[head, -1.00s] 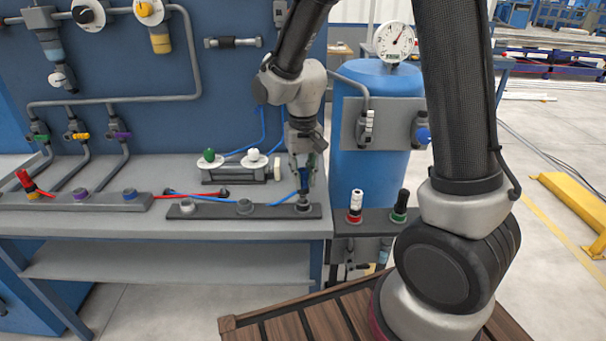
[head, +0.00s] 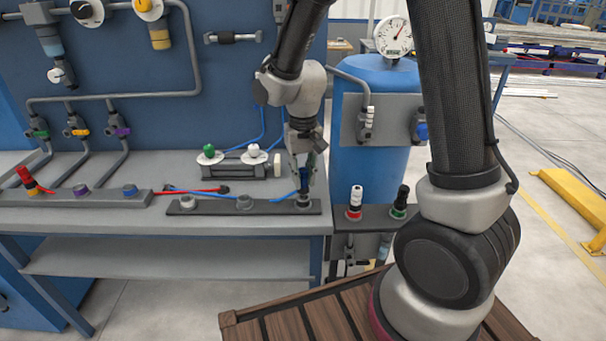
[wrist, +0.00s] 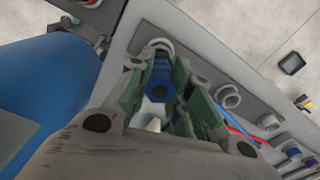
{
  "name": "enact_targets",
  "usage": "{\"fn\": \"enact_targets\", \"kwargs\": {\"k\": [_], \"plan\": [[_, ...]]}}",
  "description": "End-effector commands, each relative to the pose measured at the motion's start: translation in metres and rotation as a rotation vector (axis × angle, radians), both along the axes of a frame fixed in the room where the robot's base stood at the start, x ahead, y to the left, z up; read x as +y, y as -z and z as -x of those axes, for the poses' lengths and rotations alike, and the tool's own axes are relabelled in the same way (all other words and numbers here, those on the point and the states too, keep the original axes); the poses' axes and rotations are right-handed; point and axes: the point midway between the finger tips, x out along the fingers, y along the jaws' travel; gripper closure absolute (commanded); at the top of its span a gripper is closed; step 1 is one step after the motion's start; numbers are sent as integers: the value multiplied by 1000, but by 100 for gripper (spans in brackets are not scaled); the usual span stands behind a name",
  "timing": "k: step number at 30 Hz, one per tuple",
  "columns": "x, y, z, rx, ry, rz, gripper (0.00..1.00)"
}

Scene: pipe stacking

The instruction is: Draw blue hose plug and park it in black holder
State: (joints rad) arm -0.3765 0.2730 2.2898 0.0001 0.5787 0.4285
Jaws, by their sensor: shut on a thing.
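My gripper (head: 304,178) is shut on the blue plug (wrist: 160,82), pointing down at the right-hand socket of the dark holder strip (head: 275,209). The plug's lower end is at that grey ring (wrist: 158,46); I cannot tell how deep it sits. In the head view, the fingers mostly hide the plug. A blue hose (head: 284,196) runs left from it across the strip. The strip's left socket (head: 187,202) and middle socket (head: 244,202) hold no plug.
A second strip (head: 110,201) on the left has a red plug (head: 24,178) and purple and blue sockets. A blue tank (head: 375,85) stands close right of my gripper. The bench's lower shelf (head: 165,262) is bare.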

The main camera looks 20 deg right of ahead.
Motion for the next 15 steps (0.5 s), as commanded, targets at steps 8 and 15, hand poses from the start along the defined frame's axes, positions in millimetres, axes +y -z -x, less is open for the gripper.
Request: {"fn": "enact_targets", "kwargs": {"k": [8, 15], "plan": [[0, 6, 0, 0, 0, 0, 100], [0, 11, 0, 0, 0, 0, 100]]}}
